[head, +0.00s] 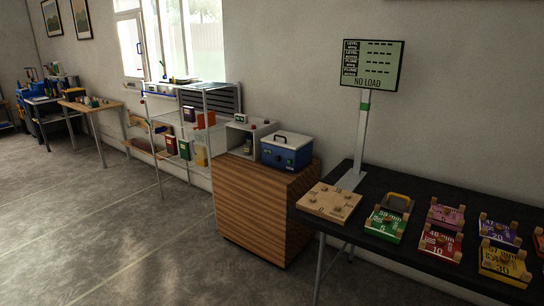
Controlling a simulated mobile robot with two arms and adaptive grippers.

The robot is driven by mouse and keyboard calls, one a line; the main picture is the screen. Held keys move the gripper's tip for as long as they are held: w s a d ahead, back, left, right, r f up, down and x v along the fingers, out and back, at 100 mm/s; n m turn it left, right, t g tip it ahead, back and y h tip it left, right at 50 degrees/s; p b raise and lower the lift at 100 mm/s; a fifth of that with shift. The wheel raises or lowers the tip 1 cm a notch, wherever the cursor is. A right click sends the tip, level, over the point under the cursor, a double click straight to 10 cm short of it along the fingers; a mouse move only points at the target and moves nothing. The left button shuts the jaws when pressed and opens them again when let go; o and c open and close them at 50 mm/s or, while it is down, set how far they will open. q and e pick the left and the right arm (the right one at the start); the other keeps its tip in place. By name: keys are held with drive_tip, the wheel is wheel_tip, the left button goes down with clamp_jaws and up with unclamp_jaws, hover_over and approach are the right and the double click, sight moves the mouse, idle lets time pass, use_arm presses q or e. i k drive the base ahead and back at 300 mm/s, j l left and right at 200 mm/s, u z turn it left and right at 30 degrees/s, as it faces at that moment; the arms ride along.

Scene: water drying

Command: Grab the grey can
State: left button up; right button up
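I cannot make out a grey can in the head view. Several small containers stand on the metal shelf rack (158,124) by the window, among them a dark red one (171,145), a green one (184,149) and a yellowish one (200,155). They are too small to tell in detail, and none looks clearly grey. Neither of my grippers is in view.
A wooden cabinet (255,205) bears a blue box (286,152) with a handle. On the right, a black table (375,240) holds a wooden board (329,202), several coloured weight blocks and a "NO LOAD" display (372,66). The grey floor (90,225) at left is clear.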

sight(247, 146)
drive_tip(key=i+j+u, duration=0.25)
drive_tip(key=i, duration=0.2)
drive_tip(key=i+u, duration=0.2)
drive_tip(key=i, duration=0.3)
drive_tip(key=i+j+z, duration=0.25)
drive_tip(key=i+j, duration=0.2)
drive_tip(key=i+j+z, duration=0.2)
drive_tip(key=i+j, duration=0.25)
drive_tip(key=j, duration=0.2)
